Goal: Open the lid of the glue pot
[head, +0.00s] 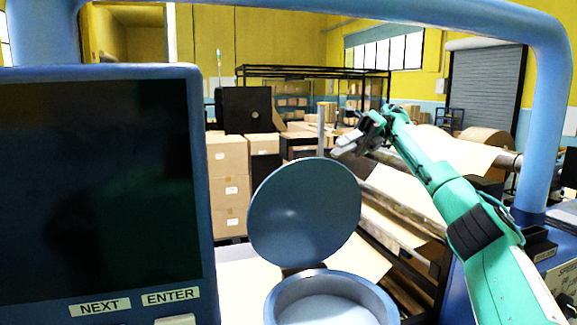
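The glue pot (283,302) is at the bottom centre, cut off by the picture's lower edge. Its rim is round and blue, and pale content shows inside. The round blue lid (304,212) stands up at the pot's far side, tilted open, so the mouth is uncovered. My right arm is green and comes in from the lower right. Its gripper (346,146) is above and beyond the lid's upper right edge, apart from it in the picture. Whether its grey fingers are open or shut is too small to tell. My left gripper is not in view.
A dark screen panel (95,185) with NEXT and ENTER labels fills the left. A thick blue tube frame (545,120) arches over the top and down the right. Cardboard boxes (228,185) stand behind. Kraft paper and rollers (400,205) lie right of the lid.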

